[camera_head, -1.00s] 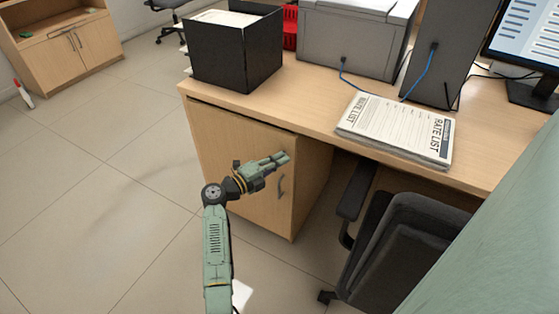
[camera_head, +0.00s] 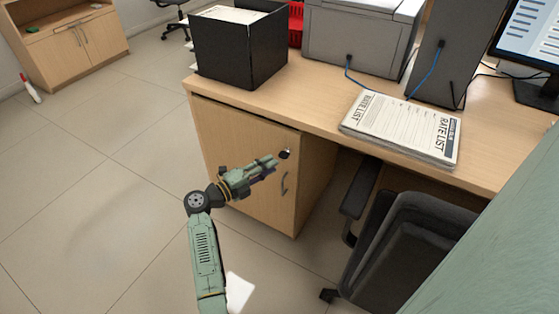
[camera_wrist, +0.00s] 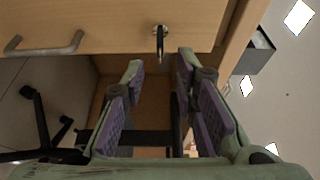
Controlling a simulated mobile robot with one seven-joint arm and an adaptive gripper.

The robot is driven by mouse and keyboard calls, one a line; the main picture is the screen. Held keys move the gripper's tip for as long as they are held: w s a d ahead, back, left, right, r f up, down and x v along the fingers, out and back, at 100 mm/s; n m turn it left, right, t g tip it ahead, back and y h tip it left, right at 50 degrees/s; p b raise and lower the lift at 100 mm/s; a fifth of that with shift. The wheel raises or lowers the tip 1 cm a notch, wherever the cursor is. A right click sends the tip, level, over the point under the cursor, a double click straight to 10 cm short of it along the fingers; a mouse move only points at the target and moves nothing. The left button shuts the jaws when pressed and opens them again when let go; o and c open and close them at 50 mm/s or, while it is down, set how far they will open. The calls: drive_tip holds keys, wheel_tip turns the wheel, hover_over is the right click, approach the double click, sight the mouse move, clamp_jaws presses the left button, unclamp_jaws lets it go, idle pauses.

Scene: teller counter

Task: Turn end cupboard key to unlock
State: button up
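The end cupboard's wooden door (camera_head: 235,150) is closed under the end of the counter. The dark key (camera_head: 285,154) sits in its lock near the door's top right, above the grey handle (camera_head: 284,183). In the wrist view the key (camera_wrist: 160,42) sticks out of a round silver lock, and the handle (camera_wrist: 45,49) is to the left. My gripper (camera_head: 270,163) is just left of the key. In the wrist view my gripper (camera_wrist: 160,66) is open, its fingers apart and empty, with the key ahead of the gap. I cannot tell whether the lock is locked.
A black office chair (camera_head: 420,240) stands right of the cupboard. On the counter (camera_head: 310,100) are a black box (camera_head: 235,55), a printer (camera_head: 360,40) and a rate list stack (camera_head: 403,130).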

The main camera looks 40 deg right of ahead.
drive_tip(key=a, duration=0.5)
drive_tip(key=shift+a, duration=0.3)
